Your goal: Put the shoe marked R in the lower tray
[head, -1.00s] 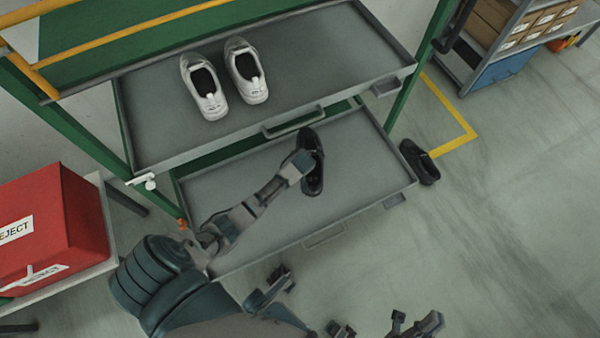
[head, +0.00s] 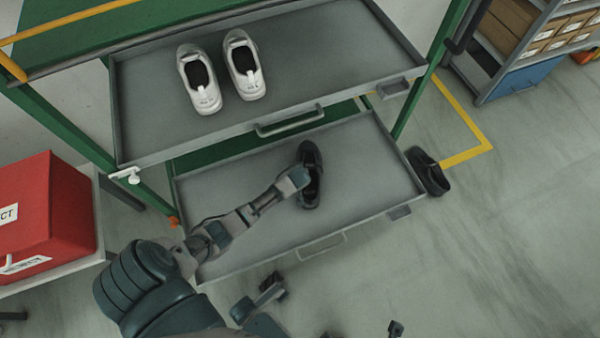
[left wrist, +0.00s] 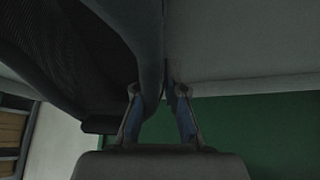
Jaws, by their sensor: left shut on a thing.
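A black shoe (head: 311,158) is over the lower tray (head: 365,165), near its middle; I cannot tell if it touches the tray floor. My left gripper (head: 302,178) is shut on it. The left wrist view shows the fingers (left wrist: 158,95) closed on the shoe's dark edge (left wrist: 150,45). A second black shoe (head: 428,171) is on the floor just right of the lower tray. No R mark is readable on either shoe. At the bottom edge, a small dark tip (head: 395,328) may be part of my right gripper; the rest is out of view.
The upper tray (head: 310,60) holds a pair of white shoes (head: 220,72). Green rack posts (head: 427,85) stand at the sides. A red reject box (head: 45,210) is at left. A shelf with boxes (head: 535,40) stands at back right. The lower tray is otherwise empty.

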